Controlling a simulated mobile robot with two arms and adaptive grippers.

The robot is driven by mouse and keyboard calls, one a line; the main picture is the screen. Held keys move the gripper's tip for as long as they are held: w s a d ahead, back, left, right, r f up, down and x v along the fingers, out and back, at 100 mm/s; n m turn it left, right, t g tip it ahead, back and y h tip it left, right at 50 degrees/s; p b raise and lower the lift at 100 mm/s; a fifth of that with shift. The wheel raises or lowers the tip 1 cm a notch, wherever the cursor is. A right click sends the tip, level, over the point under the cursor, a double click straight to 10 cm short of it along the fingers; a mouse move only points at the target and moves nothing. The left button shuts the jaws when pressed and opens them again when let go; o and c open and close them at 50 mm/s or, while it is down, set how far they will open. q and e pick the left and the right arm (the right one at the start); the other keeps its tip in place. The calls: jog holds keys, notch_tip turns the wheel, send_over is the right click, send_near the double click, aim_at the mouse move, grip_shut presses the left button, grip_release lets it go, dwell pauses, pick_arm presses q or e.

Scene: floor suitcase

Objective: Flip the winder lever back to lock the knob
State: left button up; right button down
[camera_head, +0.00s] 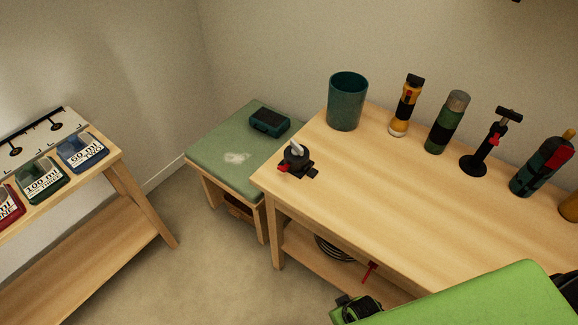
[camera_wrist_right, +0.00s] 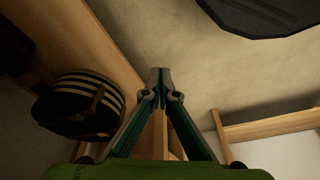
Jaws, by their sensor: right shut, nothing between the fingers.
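The winder (camera_head: 295,158) sits near the left front corner of the wooden workbench in the head view. It has a dark round body, a pale grey lever or handle on top, and red and black parts at its base. It is too small to tell the lever's exact position. My right gripper (camera_wrist_right: 161,85) shows in the wrist view with its dark green fingers shut and their tips together, empty. It is apart from the winder, which does not show in the wrist view. My left gripper is not in view.
The workbench (camera_head: 400,210) holds a teal cup (camera_head: 347,101), a yellow flashlight (camera_head: 405,105), a green bottle (camera_head: 447,122) and a black stand (camera_head: 484,150). A green-topped low table (camera_head: 215,170) carries a dark teal box (camera_head: 270,121). The bench's front middle is clear.

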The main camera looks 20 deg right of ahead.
jog(key=w+a+r+n+y+b, duration=0.2)
jog(key=w+r, duration=0.5)
jog(key=r, duration=0.3)
jog(key=w+a+r+n+t+y+b, duration=0.1)
jog(key=w+a+r, duration=0.2)
jog(key=w+r, duration=0.5)
jog(key=w+a+r+n+y+b, duration=0.2)
jog(key=w+r, duration=0.3)
jog(key=r, duration=0.6)
jog(key=w+d+r+t+y, duration=0.1)
jog(key=w+d+r, duration=0.3)
jog(key=w+r, duration=0.2)
jog(key=w+d+r+m+y, duration=0.1)
jog(key=w+d+r, duration=0.3)
jog(key=r, duration=0.6)
jog(key=shift+w+d+r+t, duration=0.2)
jog(key=shift+w+r+t, duration=0.2)
jog(key=shift+w, duration=0.85)
jog(key=shift+f, duration=0.1)
jog(key=p, duration=0.2)
send_over(284, 167)
jog(key=d, duration=0.3)
notch_tip(284, 167, down, 6)
jog(key=f, duration=0.1)
jog(key=a+f, duration=0.1)
jog(key=s+f+p, duration=0.1)
jog(key=shift+a+f, duration=0.25)
jog(key=shift+s+a+f, duration=0.1)
jog(key=shift+f, duration=0.4)
